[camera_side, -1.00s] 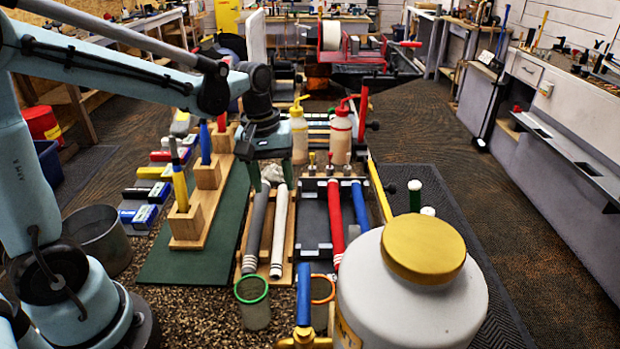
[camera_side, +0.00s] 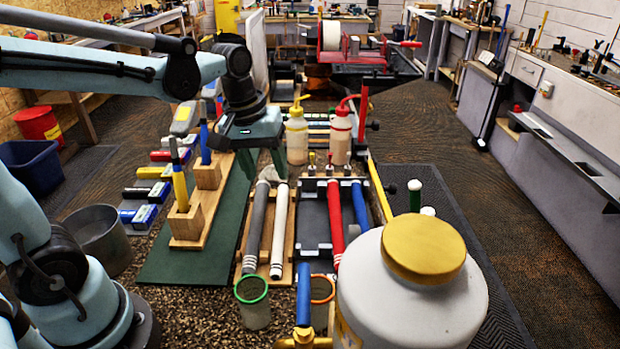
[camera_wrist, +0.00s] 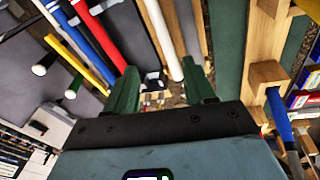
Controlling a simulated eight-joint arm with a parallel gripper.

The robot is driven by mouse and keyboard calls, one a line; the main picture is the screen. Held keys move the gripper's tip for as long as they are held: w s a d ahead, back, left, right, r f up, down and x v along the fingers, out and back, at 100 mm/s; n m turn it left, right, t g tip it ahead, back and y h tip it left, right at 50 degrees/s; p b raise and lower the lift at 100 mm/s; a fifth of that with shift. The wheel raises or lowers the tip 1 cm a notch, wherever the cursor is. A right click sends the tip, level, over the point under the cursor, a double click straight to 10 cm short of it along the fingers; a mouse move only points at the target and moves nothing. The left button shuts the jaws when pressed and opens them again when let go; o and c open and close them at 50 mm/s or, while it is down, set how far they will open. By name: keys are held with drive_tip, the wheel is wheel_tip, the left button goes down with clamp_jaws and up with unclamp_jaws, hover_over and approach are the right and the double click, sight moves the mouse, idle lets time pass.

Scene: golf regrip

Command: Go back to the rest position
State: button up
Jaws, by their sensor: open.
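My gripper (camera_side: 262,172) is open and empty. It hangs with its fingers down above the far end of the wooden tray (camera_side: 240,252). In the wrist view its two green fingers (camera_wrist: 161,75) stand apart with nothing between them. Below and nearer the side camera, a grey grip (camera_side: 255,228) and a white grip (camera_side: 279,228) lie side by side on the wooden tray. A red grip (camera_side: 335,213) and a blue grip (camera_side: 360,205) lie at the dark tray (camera_side: 313,215) to the right. A pale crumpled thing (camera_side: 270,173) lies by the fingertips; whether they touch is unclear.
A wooden block rack (camera_side: 187,228) with upright tools stands left of the gripper on a green mat (camera_side: 160,260). A beige bottle (camera_side: 297,138) and a red-capped bottle (camera_side: 341,135) stand close on the right. A large white jar (camera_side: 412,295) fills the front right.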

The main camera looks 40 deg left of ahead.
drive_tip(key=s+d+m+t, duration=0.1)
drive_tip(key=s+m+t, duration=0.4)
drive_tip(key=m, duration=0.2)
drive_tip(key=shift+s+d+f+y, duration=0.3)
drive_tip(key=shift+s+d, duration=0.05)
drive_tip(key=shift+d, duration=0.05)
